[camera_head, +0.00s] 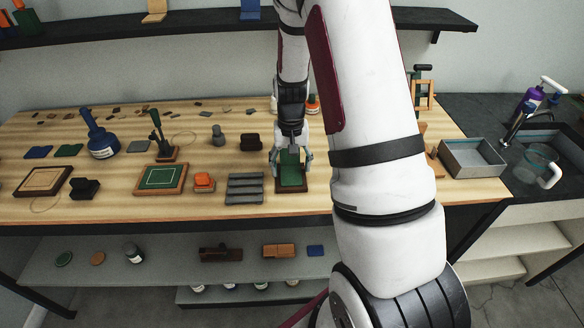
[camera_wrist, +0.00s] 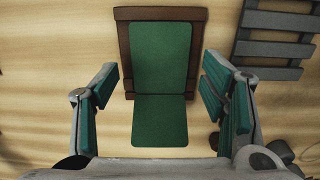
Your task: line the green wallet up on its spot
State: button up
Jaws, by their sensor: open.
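The green wallet (camera_wrist: 158,120) appears as two green panels meeting at a crease in the wrist view. One panel lies over a brown wooden tray (camera_wrist: 123,50); the other sticks out past the tray's edge. In the head view the wallet (camera_head: 289,174) and tray (camera_head: 291,190) are near the table's front. My gripper (camera_head: 290,160) is over the wallet from above. In the wrist view my gripper (camera_wrist: 161,84) is open, its green-padded fingers apart on either side of the wallet, not touching it. Whether the outer panel rests flat or is raised is unclear.
A grey slatted rack (camera_head: 245,188) stands just left of the tray. Further left are an orange-topped block (camera_head: 204,182) and a green-faced wooden frame (camera_head: 160,178). A dark double block (camera_head: 251,142) is behind. A metal bin (camera_head: 472,157) and sink are at right.

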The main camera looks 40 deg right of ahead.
jog(key=shift+r+p, duration=0.9)
jog(key=shift+r, duration=1.85)
jog(key=shift+a+r, duration=0.1)
jog(key=shift+r, duration=0.1)
jog(key=s+a+r+n+t, duration=0.1)
jog(key=s+a+r+n, duration=0.15)
jog(key=a+r, duration=0.45)
jog(key=s+a+r+n+t, duration=0.1)
jog(key=s+a+r+t, duration=0.15)
jog(key=r, duration=0.85)
jog(key=s+a+r+n+t, duration=0.1)
jog(key=s+a+r, duration=0.3)
jog(key=s, duration=0.4)
jog(key=s+a+r+n+t, duration=0.1)
jog(key=s+a+r, duration=0.3)
jog(key=s, duration=0.4)
jog(key=shift+a+r+n, duration=0.2)
jog(key=shift+r+n, duration=0.15)
jog(key=shift+n, duration=0.3)
